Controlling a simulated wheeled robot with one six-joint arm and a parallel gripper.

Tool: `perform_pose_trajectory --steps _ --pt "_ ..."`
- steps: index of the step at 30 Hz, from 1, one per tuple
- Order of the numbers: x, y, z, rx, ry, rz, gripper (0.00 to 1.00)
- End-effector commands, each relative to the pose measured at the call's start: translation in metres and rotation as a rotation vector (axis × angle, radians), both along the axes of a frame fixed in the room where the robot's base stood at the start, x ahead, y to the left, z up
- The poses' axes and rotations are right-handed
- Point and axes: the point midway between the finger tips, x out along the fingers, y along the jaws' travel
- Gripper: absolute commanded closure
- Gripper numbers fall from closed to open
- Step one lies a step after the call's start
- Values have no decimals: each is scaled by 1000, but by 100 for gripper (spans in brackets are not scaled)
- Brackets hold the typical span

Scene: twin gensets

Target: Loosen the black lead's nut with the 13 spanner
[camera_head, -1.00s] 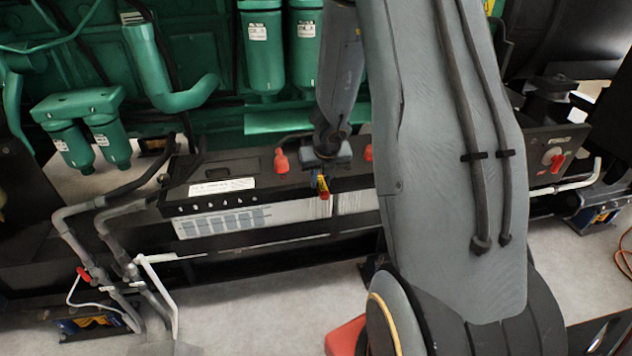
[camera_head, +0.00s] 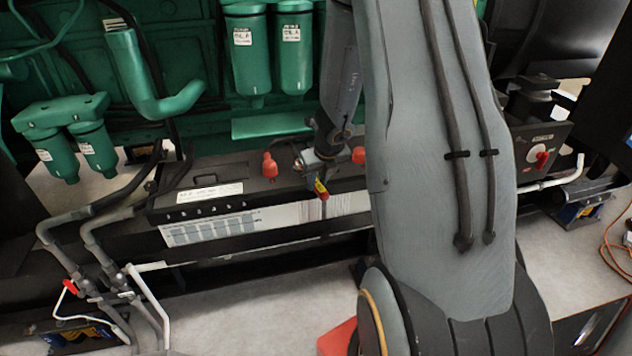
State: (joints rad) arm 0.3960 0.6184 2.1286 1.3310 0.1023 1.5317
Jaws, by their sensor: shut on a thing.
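The battery (camera_head: 300,215) is a long black case with a white printed side, in the middle of the head view. A black lead (camera_head: 122,190) runs to its left end; its nut is too small to make out. My gripper (camera_head: 319,172) is above the battery's front edge, between two red terminal caps, the left cap (camera_head: 269,167) and the right cap (camera_head: 358,155). It is shut on a small red-and-yellow tool (camera_head: 321,189) that points down. I cannot tell the tool's jaw or size mark, or whether it touches the battery.
Green engine filters (camera_head: 294,50) hang behind the battery. A panel with a red switch (camera_head: 540,155) is at the right. My arm hides the battery's right end. The pale floor (camera_head: 240,315) in front is mostly clear.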

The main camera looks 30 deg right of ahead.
Motion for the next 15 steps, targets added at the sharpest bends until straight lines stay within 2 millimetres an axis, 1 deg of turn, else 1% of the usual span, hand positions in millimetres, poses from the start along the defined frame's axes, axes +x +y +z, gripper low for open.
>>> perform_pose_trajectory --steps 3,7,15 --pt "0 -10 1 -1 -1 53 100" --pt "0 -19 2 -1 -2 117 100" --pt "0 -22 1 -3 -2 148 100"
